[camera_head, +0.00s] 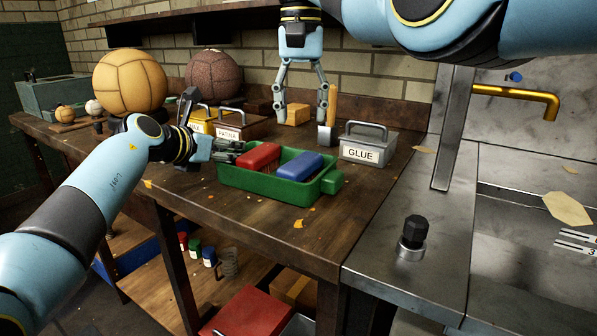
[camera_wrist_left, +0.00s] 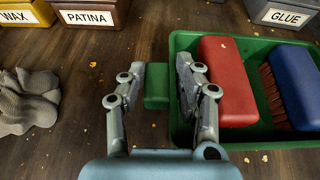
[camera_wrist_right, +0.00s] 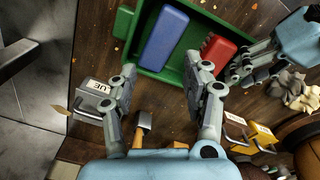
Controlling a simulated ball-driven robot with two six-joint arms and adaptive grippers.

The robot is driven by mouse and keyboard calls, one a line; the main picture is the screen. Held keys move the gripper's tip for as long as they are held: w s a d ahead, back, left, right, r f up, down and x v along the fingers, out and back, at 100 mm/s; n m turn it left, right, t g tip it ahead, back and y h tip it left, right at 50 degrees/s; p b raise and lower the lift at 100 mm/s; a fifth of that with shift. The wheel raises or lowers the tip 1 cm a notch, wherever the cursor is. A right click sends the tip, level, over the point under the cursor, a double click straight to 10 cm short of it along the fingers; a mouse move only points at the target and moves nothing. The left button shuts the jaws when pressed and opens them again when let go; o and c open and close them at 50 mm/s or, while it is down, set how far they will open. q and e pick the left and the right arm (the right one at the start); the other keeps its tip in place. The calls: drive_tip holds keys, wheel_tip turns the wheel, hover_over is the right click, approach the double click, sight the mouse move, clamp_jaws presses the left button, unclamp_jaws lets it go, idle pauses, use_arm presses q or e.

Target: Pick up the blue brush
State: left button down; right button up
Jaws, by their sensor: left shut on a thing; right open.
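The blue brush (camera_head: 299,166) lies beside a red brush (camera_head: 258,156) in a green tray (camera_head: 262,189) on the wooden bench. In the left wrist view the blue brush (camera_wrist_left: 296,85) is at the right, with brown bristles along its left side. My left gripper (camera_head: 228,149) is at the tray's left end, shut on the green handle (camera_wrist_left: 157,86) there. My right gripper (camera_head: 300,110) points down, open and empty, above the bench behind the tray. In the right wrist view the blue brush (camera_wrist_right: 165,38) lies beyond its fingertips.
A GLUE box (camera_head: 366,146) stands right of the tray. A scraper (camera_head: 327,130) and a tan block (camera_head: 292,114) are near my right gripper. A PATINA box (camera_head: 236,125) and large balls (camera_head: 130,82) stand left. The bench before the tray is mostly clear.

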sight(298, 162)
drive_tip(key=f+m, duration=0.3)
drive_tip(key=f, duration=0.1)
drive_tip(key=f+m, duration=0.2)
drive_tip(key=shift+s+a+m, duration=0.3)
drive_tip(key=shift+w+f, duration=0.15)
drive_tip(key=shift+f, duration=2.7)
drive_tip(key=shift+f, duration=0.2)
drive_tip(key=c, duration=0.9)
wheel_tip(298, 162, up, 11)
drive_tip(key=shift+f, duration=0.2)
use_arm(q)
drive_tip(key=c, duration=0.9)
unclamp_jaws()
drive_tip(key=shift+o, duration=0.2)
